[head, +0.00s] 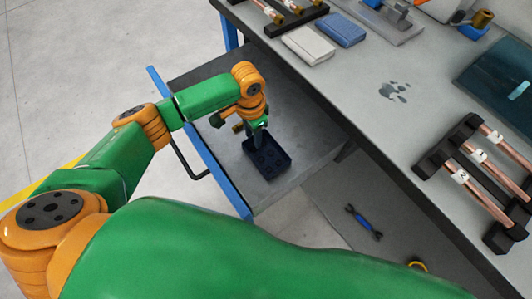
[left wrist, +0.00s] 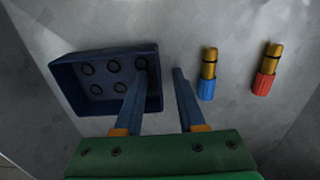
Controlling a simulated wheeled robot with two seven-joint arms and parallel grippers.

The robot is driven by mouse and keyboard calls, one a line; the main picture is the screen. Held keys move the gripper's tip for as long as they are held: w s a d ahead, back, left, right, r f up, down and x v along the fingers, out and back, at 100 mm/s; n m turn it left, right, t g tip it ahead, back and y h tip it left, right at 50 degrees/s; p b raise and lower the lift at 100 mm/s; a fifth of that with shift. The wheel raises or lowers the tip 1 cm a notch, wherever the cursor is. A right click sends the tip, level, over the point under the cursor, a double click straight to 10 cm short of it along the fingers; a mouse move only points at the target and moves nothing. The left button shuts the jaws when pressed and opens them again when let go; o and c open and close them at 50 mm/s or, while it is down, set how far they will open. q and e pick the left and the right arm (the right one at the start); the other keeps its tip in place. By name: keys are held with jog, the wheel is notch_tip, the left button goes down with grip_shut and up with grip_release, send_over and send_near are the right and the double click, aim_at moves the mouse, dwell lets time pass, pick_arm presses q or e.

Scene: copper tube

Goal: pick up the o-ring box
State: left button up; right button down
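The o-ring box (head: 272,169) is a small dark-blue open tray on the floor of a pulled-out drawer (head: 307,122). In the left wrist view the box (left wrist: 72,88) holds several black rings. My left gripper (head: 260,145) points down at the box from above. Its fingers (left wrist: 160,69) are apart: one reaches over the box's inside, the other is just outside its right wall. Contact with the wall cannot be told. My right gripper is not in view.
Two brass fittings, one with a blue sleeve (left wrist: 207,87) and one red (left wrist: 264,84), lie beside the box. The drawer has a blue front (head: 198,140). The workbench (head: 365,75) carries copper tubes on black racks (head: 441,152).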

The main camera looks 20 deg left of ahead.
pick_arm(q)
grip_shut()
dwell(1.3)
